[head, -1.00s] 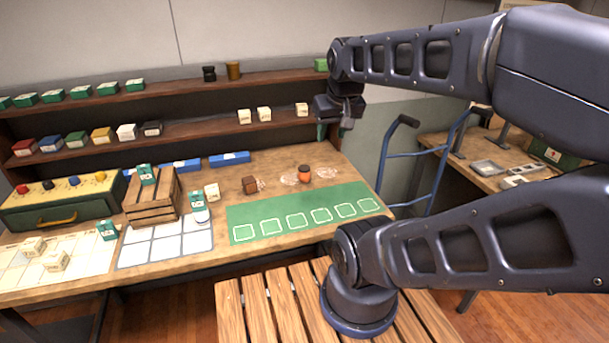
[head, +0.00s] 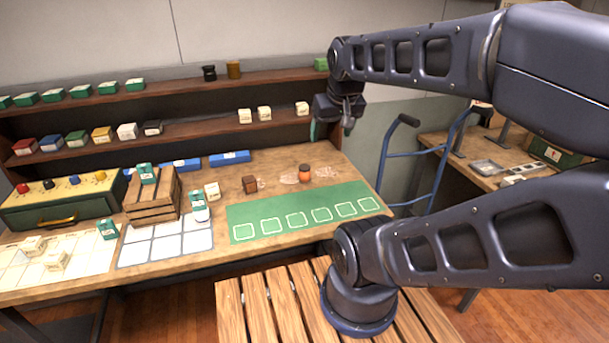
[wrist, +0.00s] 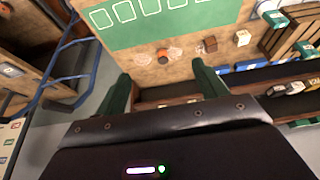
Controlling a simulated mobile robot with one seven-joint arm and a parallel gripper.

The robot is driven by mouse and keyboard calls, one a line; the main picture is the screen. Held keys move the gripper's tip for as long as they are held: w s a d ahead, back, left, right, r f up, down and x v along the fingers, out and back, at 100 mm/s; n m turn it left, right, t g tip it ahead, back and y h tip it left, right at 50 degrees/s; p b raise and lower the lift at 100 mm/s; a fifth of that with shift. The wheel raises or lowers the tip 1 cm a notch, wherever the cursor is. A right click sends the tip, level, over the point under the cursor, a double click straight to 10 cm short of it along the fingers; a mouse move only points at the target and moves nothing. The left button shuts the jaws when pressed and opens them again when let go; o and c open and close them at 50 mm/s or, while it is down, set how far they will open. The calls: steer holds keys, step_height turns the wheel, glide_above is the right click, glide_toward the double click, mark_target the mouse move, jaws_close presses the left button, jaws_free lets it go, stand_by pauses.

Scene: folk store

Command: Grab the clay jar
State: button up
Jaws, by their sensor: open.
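The clay jar (head: 304,175) is small, round and orange with a dark top. It stands upright on the wooden workbench behind the green mat (head: 290,205). In the wrist view the jar (wrist: 163,56) shows beyond and between my two green fingers. My gripper (head: 329,128) is open and empty, above the back right of the bench and apart from the jar. In the wrist view my gripper (wrist: 162,82) has its fingers spread wide.
A small brown block (head: 249,184) stands left of the jar. A wooden crate (head: 152,200) is farther left. Shelves with small boxes (head: 180,135) run behind the bench. A blue hand truck (head: 408,160) stands to the right.

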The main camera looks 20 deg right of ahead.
steer(key=w+f+m, duration=0.2)
steer(key=w+f, duration=0.1)
steer(key=w, duration=0.5)
steer(key=m+g+h, duration=0.2)
steer(key=m, duration=0.2)
glide_toward(304, 167)
steer(key=d, duration=0.1)
steer(key=shift+m, duration=0.3)
steer(key=x, duration=0.6)
steer(key=shift+a, duration=0.1)
steer(key=shift+a+x, duration=0.15)
steer(key=shift+x, duration=0.85)
steer(key=shift+a+x, duration=0.2)
steer(key=shift+x, duration=0.8)
steer(key=shift+a+x, duration=0.15)
steer(key=shift+x, duration=0.8)
steer(key=shift+w+d+f, duration=0.1)
steer(key=shift+d, duration=0.1)
steer(key=c, duration=1.1)
